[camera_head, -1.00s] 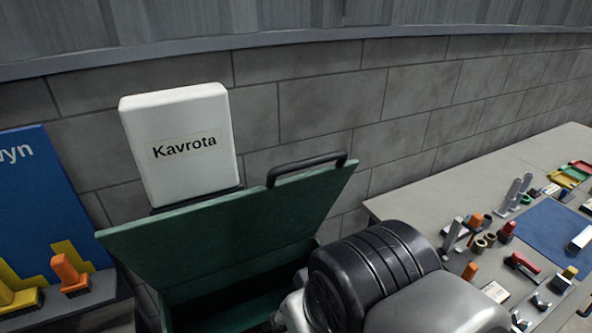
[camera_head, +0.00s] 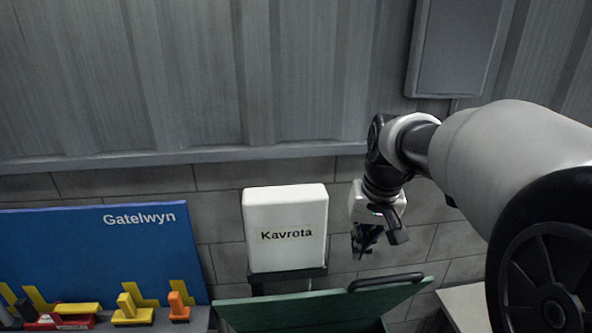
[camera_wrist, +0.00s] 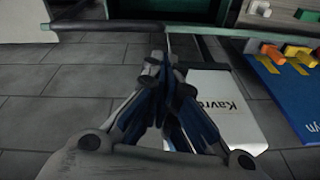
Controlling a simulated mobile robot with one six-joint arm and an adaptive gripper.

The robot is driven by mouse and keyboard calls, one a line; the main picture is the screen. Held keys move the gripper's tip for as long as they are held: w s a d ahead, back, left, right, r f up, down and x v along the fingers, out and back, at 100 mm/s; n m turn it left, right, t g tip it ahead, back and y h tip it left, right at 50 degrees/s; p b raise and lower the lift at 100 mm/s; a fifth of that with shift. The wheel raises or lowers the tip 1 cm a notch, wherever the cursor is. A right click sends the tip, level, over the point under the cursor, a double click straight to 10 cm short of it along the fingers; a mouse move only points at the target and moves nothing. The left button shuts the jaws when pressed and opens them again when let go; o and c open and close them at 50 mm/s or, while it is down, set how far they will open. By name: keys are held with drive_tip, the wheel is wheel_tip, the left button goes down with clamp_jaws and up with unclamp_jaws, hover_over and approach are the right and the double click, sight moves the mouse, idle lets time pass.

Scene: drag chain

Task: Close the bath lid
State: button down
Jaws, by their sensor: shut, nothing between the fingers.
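The green bath lid (camera_head: 290,312) stands open and tilted at the bottom of the head view, with a black bar handle (camera_head: 388,282) on its upper edge. My gripper (camera_head: 363,246) hangs above the lid, just above and left of the handle, and is apart from it in that view. In the wrist view my gripper's fingers (camera_wrist: 160,62) are together and empty. The thin edge of the lid (camera_wrist: 118,33) crosses the top of that view beyond the fingertips. The inside of the bath is mostly hidden.
A white Kavrota box (camera_head: 286,228) is on the wall behind the lid. A grey cabinet (camera_head: 461,48) is on the wall above. A table corner (camera_head: 462,302) shows at lower right.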

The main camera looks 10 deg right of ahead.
drive_tip(key=w+d+r+p, duration=0.2)
drive_tip(key=w+p, duration=0.1)
drive_tip(key=w, duration=0.2)
drive_tip(key=shift+m+g, duration=0.3)
drive_tip(key=f, duration=0.4)
drive_tip(key=s+a+f, duration=0.1)
drive_tip(key=f, duration=0.2)
drive_tip(key=s+f+p, duration=0.1)
drive_tip(key=f, duration=0.3)
drive_tip(key=shift+a+f, duration=0.15)
drive_tip(key=shift+f, duration=0.35)
